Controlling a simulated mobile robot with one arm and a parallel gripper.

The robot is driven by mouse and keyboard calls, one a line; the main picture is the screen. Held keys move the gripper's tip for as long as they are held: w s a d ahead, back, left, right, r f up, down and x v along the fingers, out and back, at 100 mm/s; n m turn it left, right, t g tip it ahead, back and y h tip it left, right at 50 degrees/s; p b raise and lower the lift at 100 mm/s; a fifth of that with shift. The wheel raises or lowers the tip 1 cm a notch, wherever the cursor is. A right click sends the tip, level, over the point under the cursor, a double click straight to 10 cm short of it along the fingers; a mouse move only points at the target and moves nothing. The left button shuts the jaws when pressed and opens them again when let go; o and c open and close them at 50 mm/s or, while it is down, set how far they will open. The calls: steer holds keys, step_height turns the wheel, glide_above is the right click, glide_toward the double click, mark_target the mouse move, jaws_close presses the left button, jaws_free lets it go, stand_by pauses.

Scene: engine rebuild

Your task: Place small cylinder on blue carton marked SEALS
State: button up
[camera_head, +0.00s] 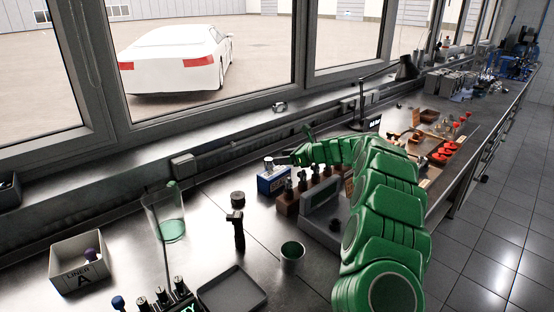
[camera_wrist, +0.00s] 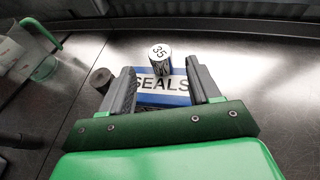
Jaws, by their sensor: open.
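The blue carton marked SEALS (camera_head: 272,185) stands on the bench below the window, and its white label (camera_wrist: 150,86) reads clearly in the wrist view. A small pale metal cylinder (camera_wrist: 160,62) with "35" on its top stands upright at the carton's far part, seemingly on its top. The cylinder also shows on the carton in the head view (camera_head: 268,162). My gripper (camera_wrist: 161,67) is open, with one finger on each side of the cylinder and visible gaps between. In the head view my green arm reaches over, and its gripper (camera_head: 284,160) is beside the cylinder.
A dark round piece (camera_head: 238,198) sits left of the carton, near a glass jug (camera_head: 165,215) with green bottom. A block with several parts (camera_head: 288,205) stands close to the carton's right. A green-lined cup (camera_head: 292,256) and a dark tray (camera_head: 232,290) are nearer.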

steer(key=v, duration=0.7)
steer(key=s+a+r+n+g+h, duration=0.1)
steer(key=s+a+r+n+g, duration=0.2)
steer(key=s, duration=0.7)
steer(key=s+a+r+n+g+h, duration=0.1)
steer(key=s+a+r+n, duration=0.15)
steer(key=s+n, duration=0.45)
steer(key=s+a+r+n+g+h, duration=0.1)
steer(key=s+r+n+g, duration=0.15)
steer(key=s, duration=0.95)
steer(key=s+d+f+n+h, duration=0.1)
steer(key=s+d+n+h, duration=0.2)
steer(key=s, duration=0.9)
steer(key=s+d+f+n+g+h, duration=0.1)
steer(key=s+d+f+n+h, duration=0.1)
steer(key=s+d, duration=0.6)
steer(key=s+d+f+n+h, duration=0.2)
steer(key=s+d+n+h, duration=0.2)
steer(key=s, duration=1.4)
steer(key=d+n, duration=0.2)
steer(key=shift+d+f, duration=0.2)
steer(key=shift+d, duration=0.05)
steer(key=shift+o, duration=0.5)
